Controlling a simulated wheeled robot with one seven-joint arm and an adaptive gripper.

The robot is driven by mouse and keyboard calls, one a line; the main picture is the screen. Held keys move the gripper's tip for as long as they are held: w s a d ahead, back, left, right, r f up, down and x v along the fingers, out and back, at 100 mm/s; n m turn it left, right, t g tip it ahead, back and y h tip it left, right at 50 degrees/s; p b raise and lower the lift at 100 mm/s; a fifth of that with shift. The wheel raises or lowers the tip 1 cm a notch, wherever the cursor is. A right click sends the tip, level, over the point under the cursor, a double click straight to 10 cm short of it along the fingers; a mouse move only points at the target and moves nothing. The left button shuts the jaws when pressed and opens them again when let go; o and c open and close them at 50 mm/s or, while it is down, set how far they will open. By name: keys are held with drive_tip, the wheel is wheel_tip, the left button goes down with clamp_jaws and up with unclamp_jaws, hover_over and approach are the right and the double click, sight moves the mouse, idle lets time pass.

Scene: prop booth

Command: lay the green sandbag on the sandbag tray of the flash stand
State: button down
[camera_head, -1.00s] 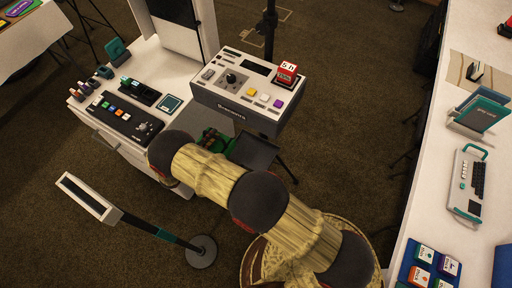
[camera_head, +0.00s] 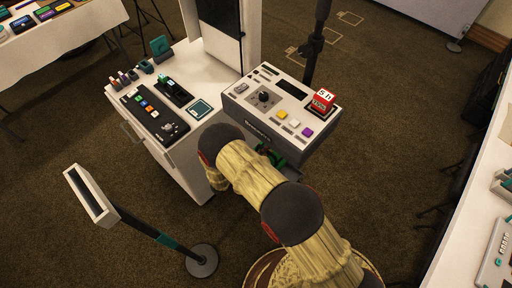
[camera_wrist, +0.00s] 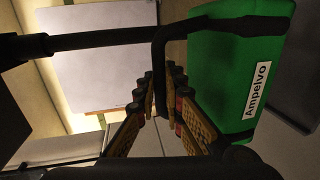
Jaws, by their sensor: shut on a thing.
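The green sandbag (camera_wrist: 230,75), with a white "Ampelvo" label and black straps, fills the right of the wrist view. My gripper (camera_wrist: 162,88) is shut on its black handle, and the bag hangs beside the fingers. In the head view only a small green part of the bag (camera_head: 277,157) shows below the control console; my arm hides most of it and the gripper. The flash stand's black pole (camera_head: 314,45) rises behind the console. A dark flat panel (camera_wrist: 298,75) at the wrist view's right edge may be its sandbag tray; I cannot tell.
The grey console (camera_head: 280,110) with knob, buttons and red block stands close above the bag. A white cabinet (camera_head: 190,120) with a black button panel is to its left. A post with a framed sign (camera_head: 90,195) stands front left. A white table (camera_head: 480,240) is at right.

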drive_tip(key=shift+s+d+f+b, duration=0.15)
drive_tip(key=shift+d+f+b, duration=0.2)
drive_tip(key=shift+d+f, duration=0.65)
drive_tip(key=shift+s+d+f+b, duration=0.15)
drive_tip(key=shift+d+f+b, duration=0.2)
drive_tip(key=shift+d+f, duration=0.55)
drive_tip(key=f, duration=0.1)
drive_tip(key=f+b, duration=0.2)
drive_tip(key=f, duration=0.1)
drive_tip(key=shift+s+d, duration=0.1)
drive_tip(key=shift+d, duration=0.15)
drive_tip(key=shift+f, duration=0.3)
drive_tip(key=shift+f, duration=0.1)
drive_tip(key=c, duration=1.9)
unclamp_jaws()
